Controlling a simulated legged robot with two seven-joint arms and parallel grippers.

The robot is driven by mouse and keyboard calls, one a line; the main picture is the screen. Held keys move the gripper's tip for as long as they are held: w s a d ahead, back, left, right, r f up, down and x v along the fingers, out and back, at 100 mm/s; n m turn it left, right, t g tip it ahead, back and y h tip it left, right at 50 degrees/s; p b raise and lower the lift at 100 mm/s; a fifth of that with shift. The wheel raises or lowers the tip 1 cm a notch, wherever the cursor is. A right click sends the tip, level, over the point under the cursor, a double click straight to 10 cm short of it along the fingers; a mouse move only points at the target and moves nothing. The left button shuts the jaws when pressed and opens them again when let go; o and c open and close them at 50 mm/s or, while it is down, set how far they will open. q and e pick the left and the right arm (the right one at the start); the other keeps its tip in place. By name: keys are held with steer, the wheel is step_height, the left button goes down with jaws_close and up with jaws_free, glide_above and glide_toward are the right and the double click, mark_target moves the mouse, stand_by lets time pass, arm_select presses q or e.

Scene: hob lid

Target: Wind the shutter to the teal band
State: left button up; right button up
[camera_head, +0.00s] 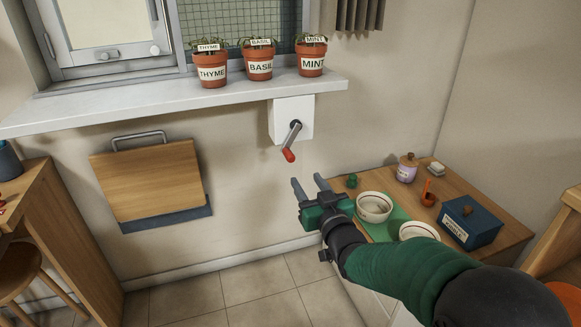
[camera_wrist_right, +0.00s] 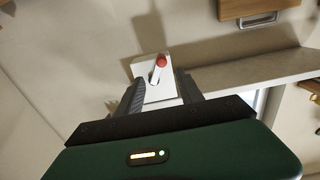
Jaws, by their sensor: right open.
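A white crank box (camera_head: 280,118) is fixed to the wall below the window sill. A grey crank arm (camera_head: 294,133) with a red knob (camera_head: 289,155) hangs from it, pointing down and slightly left. My right gripper (camera_head: 308,184) is open and empty, below and a little right of the knob, apart from it. In the right wrist view the red knob (camera_wrist_right: 161,62) and the white box (camera_wrist_right: 152,70) show beyond and between the open fingers. I cannot make out a teal band. My left gripper is not in view.
Potted thyme (camera_head: 211,73), basil (camera_head: 258,65) and mint (camera_head: 311,60) stand on the sill (camera_head: 150,101) above the crank. A wooden board (camera_head: 145,180) hangs at left. Bowls (camera_head: 374,207) and a blue box (camera_head: 470,226) sit on the right counter. The wall around the crank is clear.

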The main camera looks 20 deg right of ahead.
mark_target(292, 161)
steer(key=w+b, duration=0.1)
steer(key=w, duration=0.3)
steer(key=w+b, duration=0.1)
steer(key=w, duration=0.3)
steer(key=w+b, duration=0.1)
steer(key=w, duration=0.3)
steer(key=shift+w+a+f, duration=0.1)
steer(key=shift+a+f, duration=0.1)
steer(key=shift+a, duration=0.2)
steer(key=shift+w+r+b, duration=0.15)
steer(key=shift+w+b, duration=0.15)
steer(key=shift+w, duration=0.15)
jaws_close()
